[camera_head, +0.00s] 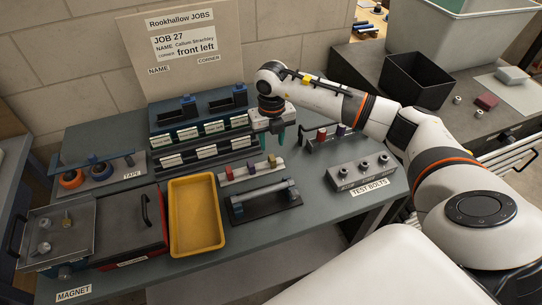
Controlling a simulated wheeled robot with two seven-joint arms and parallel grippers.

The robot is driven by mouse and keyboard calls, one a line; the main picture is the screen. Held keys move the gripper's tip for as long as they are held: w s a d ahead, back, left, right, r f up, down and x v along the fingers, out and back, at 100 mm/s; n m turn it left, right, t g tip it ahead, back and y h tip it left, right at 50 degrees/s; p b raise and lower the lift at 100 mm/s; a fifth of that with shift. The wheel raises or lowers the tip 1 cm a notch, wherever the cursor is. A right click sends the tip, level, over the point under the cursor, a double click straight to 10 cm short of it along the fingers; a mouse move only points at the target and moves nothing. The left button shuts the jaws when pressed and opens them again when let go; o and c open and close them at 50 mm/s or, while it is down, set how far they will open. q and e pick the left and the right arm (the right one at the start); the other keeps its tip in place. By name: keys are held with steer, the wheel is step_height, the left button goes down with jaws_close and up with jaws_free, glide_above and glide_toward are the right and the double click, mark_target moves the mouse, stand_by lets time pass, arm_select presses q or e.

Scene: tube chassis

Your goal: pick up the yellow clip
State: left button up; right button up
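A small yellow clip (272,160) stands at the right end of a pale strip (250,173) in the middle of the bench. A blue clip (251,168) and a red clip (229,173) stand on the same strip to its left. My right gripper (268,139) points down behind and above the yellow clip, apart from it. Its teal fingers look spread, with nothing visible between them. My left gripper is not in view.
A yellow tray (197,252) and a red box (130,228) lie left of the strip. A black fixture with a grey bar (264,201) lies in front. A labelled rack (204,153) stands behind, and the test bolts block (361,172) stands to the right.

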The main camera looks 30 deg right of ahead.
mark_target(272, 157)
steer(key=shift+f, duration=0.4)
step_height(272, 157, down, 5)
steer(key=p, duration=0.2)
steer(key=shift+p, duration=0.3)
steer(key=shift+f, duration=0.25)
jaws_close()
